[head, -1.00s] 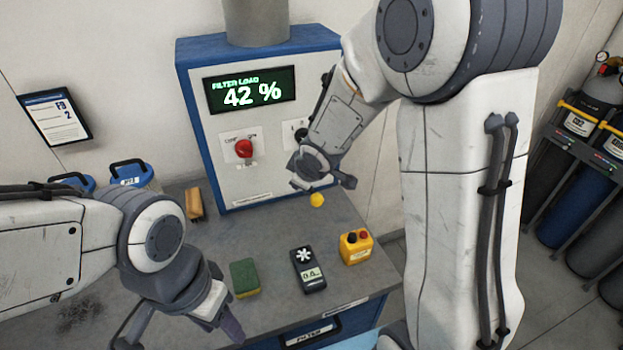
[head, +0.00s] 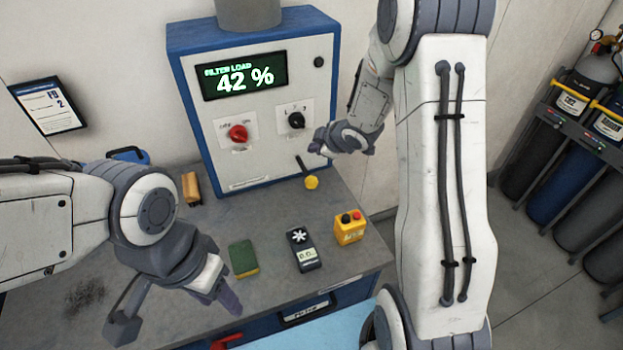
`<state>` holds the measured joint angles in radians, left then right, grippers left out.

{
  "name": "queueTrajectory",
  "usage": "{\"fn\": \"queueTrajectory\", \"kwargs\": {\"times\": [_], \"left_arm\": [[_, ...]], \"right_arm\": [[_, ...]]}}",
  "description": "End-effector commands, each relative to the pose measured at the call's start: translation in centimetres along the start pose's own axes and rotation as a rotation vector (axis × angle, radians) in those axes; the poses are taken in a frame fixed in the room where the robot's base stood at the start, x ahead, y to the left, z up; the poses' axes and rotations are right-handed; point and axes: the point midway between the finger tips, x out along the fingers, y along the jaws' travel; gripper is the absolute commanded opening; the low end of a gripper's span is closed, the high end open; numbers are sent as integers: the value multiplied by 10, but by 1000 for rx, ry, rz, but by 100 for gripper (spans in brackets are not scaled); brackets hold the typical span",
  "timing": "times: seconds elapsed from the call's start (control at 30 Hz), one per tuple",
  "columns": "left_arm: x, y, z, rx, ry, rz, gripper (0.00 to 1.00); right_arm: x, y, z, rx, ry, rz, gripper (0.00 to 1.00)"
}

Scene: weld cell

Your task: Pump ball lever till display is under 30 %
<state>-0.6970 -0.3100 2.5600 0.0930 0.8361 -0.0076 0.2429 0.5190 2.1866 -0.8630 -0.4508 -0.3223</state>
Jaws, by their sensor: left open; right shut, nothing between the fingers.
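The display (head: 244,77) on the blue and white filter cabinet (head: 262,160) reads FILTER LOAD 42 %. The ball lever is a short dark rod with a yellow ball (head: 311,182) at its end, low on the right of the cabinet front. It sticks out toward the bench and tilts down. My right gripper (head: 318,147) is shut and empty, just above and to the right of the ball, apart from it in the picture. My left gripper (head: 180,318) is open and empty over the front left of the bench, far from the lever.
A red knob (head: 238,133) and a black selector (head: 296,120) sit on the cabinet front. A green sponge (head: 243,259), a dark meter (head: 305,250) and a yellow button box (head: 349,228) stand on the grey bench (head: 215,225). Gas cylinders (head: 560,170) stand at right.

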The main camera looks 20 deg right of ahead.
Motion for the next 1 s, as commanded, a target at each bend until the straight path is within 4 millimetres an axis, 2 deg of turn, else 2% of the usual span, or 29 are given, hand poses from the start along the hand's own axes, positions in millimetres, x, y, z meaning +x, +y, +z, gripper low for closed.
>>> {"fn": "queueTrajectory", "kwargs": {"times": [0.4, 0.53, 0.7, 1.0], "left_arm": [[58, -4, 3, -9, 0, 0, 50], [71, -5, 4, -10, 0, 0, 50], [78, -6, 4, -10, 0, 0, 50], [77, -6, 4, -10, 0, 0, 50]], "right_arm": [[42, -31, 31, 0, -1, 0, 0], [52, -38, 38, 1, -1, -1, 0], [58, -42, 42, 1, -1, -1, 0], [57, -42, 41, 1, -1, -1, 0]]}}
